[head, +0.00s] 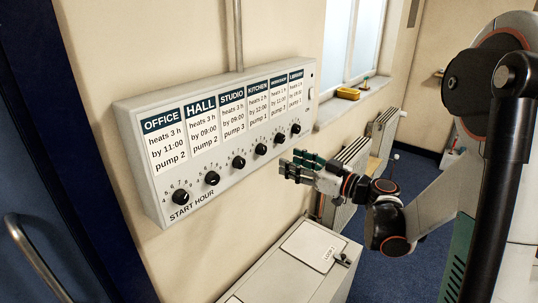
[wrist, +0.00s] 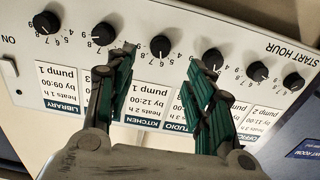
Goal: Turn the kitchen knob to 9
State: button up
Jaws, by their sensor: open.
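The kitchen knob (head: 261,149) is a round black dial below the KITCHEN label (head: 258,87), fourth from the left in the row on the white panel. The label reads about 2 h, by 12:00, pump 1. In the upside-down wrist view the kitchen knob (wrist: 160,46) shows between and beyond my fingertips. Its exact setting is too small to read. My gripper (head: 291,164) is open and empty, in front of the panel and apart from the knob. In the wrist view its green-padded fingers (wrist: 162,58) are spread, covering parts of the labels.
The studio knob (head: 239,162) and workshop knob (head: 279,139) sit close on either side. The panel (head: 155,195) is fixed to the wall.

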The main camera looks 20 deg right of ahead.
aim_at(264, 151)
jog(key=b+x, duration=0.1)
jog(key=x, duration=0.8)
jog(key=shift+w+a, duration=0.15)
jog(key=shift+a, duration=0.05)
jog(key=c, duration=1.1)
